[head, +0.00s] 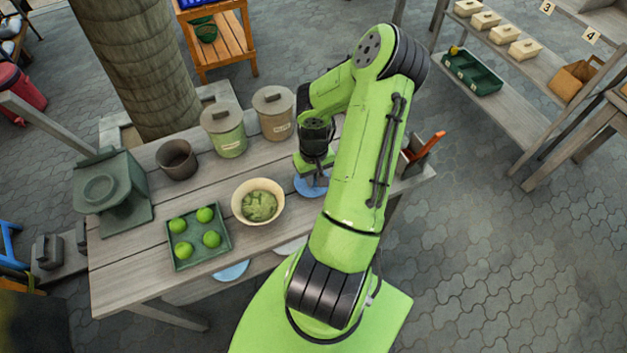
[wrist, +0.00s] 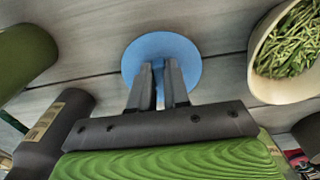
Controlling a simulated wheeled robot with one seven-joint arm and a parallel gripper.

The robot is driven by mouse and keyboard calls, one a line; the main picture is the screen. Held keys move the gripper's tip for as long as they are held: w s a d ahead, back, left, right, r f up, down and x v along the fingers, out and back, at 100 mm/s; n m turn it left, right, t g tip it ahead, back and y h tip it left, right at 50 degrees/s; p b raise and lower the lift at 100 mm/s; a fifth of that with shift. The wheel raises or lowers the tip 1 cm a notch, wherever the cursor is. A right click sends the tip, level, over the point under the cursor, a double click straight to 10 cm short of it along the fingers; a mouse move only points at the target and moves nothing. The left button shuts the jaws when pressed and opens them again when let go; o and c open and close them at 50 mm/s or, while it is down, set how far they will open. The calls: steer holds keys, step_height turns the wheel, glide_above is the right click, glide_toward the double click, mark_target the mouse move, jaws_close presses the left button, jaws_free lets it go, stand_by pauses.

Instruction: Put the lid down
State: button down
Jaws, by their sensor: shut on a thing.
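The lid (head: 306,187) is a round light-blue disc over the right part of the wooden table. It also shows in the wrist view (wrist: 150,48), with my fingertips at its middle. My gripper (head: 316,171) points down and is shut on the lid, with the fingers close together in the wrist view (wrist: 161,66). The part between the fingers is hidden. I cannot tell whether the lid touches the table or hangs just above it.
A cream bowl of green leaves (head: 243,214) stands left of the lid. Two lidded canisters, green (head: 228,143) and beige (head: 275,125), stand behind. A dark cup (head: 177,166) and a green fruit tray (head: 193,256) are further left. Table (head: 130,255) boards are bare between them.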

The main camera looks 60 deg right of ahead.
steer(key=shift+f, duration=0.4)
steer(key=shift+f, duration=0.1)
steer(key=shift+f, duration=0.15)
steer(key=c, duration=1.1)
jaws_free()
